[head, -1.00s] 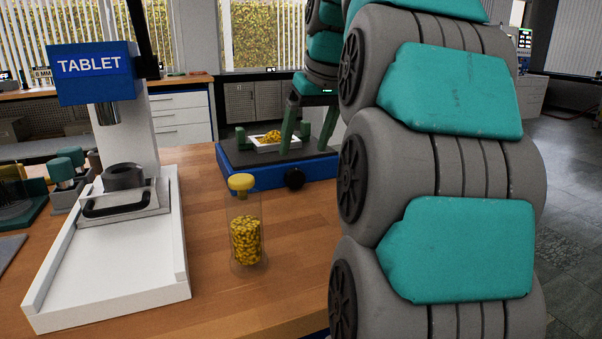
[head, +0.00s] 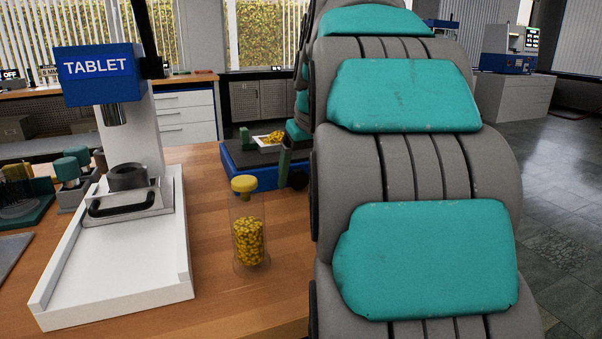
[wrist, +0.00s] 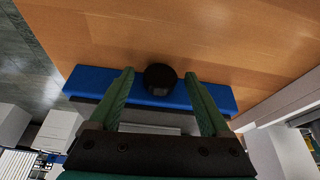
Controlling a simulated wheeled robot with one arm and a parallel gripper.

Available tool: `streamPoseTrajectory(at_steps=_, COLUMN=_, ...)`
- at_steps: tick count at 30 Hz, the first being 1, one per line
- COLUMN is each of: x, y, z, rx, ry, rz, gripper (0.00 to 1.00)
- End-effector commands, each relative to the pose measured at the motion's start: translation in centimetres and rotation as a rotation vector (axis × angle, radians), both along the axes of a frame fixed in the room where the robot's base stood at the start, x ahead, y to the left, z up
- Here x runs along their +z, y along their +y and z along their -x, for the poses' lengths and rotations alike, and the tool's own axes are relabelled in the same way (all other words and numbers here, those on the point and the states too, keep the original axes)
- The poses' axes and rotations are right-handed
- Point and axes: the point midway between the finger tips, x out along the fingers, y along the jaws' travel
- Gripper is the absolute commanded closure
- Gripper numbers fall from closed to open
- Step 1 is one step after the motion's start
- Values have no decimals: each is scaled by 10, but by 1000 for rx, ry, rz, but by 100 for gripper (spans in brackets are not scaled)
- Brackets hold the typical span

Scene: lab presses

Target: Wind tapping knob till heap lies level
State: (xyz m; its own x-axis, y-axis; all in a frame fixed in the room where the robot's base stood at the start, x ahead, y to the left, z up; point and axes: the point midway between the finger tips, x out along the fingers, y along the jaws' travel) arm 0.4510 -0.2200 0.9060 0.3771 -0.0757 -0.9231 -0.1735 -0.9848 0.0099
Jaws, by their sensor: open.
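The tapping knob is a black round knob (wrist: 160,78) on the front of a blue box (wrist: 90,82). In the wrist view my gripper (wrist: 160,84) is open, its two green fingers on either side of the knob with gaps between. In the head view the knob (head: 298,179) shows beside my arm, which hides part of the box (head: 245,178). A white tray (head: 260,148) on the box's dark top holds a yellow heap (head: 275,137).
A clear jar of yellow pieces (head: 248,240) stands on the wooden bench (head: 215,285) in front of the box. A white press marked TABLET (head: 110,245) stands at left. Green-capped items (head: 70,168) stand farther left. Bare bench lies between jar and box.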

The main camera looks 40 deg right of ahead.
Motion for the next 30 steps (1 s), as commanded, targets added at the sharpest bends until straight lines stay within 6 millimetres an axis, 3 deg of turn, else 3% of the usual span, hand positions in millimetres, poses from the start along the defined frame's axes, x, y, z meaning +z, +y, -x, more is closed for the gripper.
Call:
streamPoseTrajectory(at_steps=10, x=-3, y=0, z=-1, rx=0, ry=1, rz=0, gripper=21)
streamPoseTrajectory(at_steps=30, x=-3, y=0, z=0, rx=0, ry=2, rz=-1, gripper=96)
